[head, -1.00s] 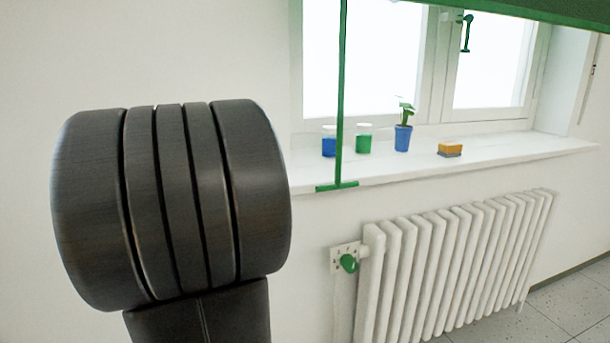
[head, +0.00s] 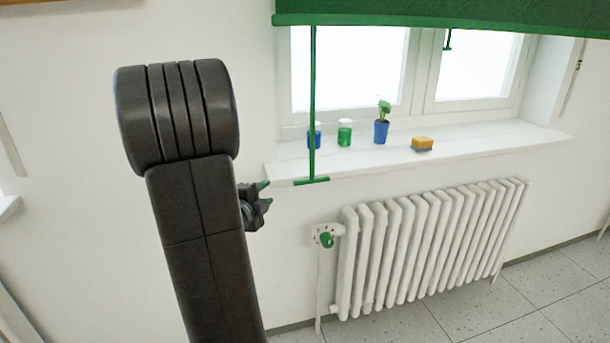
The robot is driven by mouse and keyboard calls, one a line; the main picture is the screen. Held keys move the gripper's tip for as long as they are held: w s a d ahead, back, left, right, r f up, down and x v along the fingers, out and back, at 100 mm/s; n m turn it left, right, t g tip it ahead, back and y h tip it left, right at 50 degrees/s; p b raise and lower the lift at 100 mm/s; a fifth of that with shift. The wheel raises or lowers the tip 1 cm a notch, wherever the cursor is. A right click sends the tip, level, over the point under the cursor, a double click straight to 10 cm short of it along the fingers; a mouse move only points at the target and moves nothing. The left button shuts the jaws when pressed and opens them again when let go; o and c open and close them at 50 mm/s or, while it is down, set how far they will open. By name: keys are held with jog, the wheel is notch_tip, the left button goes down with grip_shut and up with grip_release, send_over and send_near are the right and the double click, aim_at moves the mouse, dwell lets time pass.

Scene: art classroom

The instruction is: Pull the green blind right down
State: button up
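The green blind (head: 440,14) hangs across the top of the window, with its lower edge over the upper part of the panes. A long green pull rod (head: 312,110) hangs down from the blind's left part. It ends in a short green crossbar (head: 312,181) in front of the sill's left end. My gripper (head: 268,192) is to the left of the crossbar in the picture, at about the same height, and apart from it. Its two fingers stand apart with nothing between them. My arm hides part of the gripper's body.
The white sill (head: 480,147) bears a blue jar (head: 315,142), a green jar (head: 345,133), a blue plant pot (head: 381,132) and a sponge (head: 422,144). A white radiator (head: 430,250) with a green valve knob (head: 327,240) stands below. A green window handle (head: 448,40) shows under the blind.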

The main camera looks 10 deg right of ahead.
aim_at(296, 184)
jog(key=w+d, duration=0.2)
jog(key=d, duration=0.1)
jog(key=w+d+f+m+g+h+p, duration=0.1)
jog(key=w+d, duration=0.2)
jog(key=d, duration=0.1)
jog(key=w+d+f+m, duration=0.1)
jog(key=w+d, duration=0.1)
jog(key=d, duration=0.2)
jog(key=shift+w+f, duration=0.1)
jog(key=shift+w, duration=0.15)
jog(key=shift+c, duration=0.5)
grip_shut()
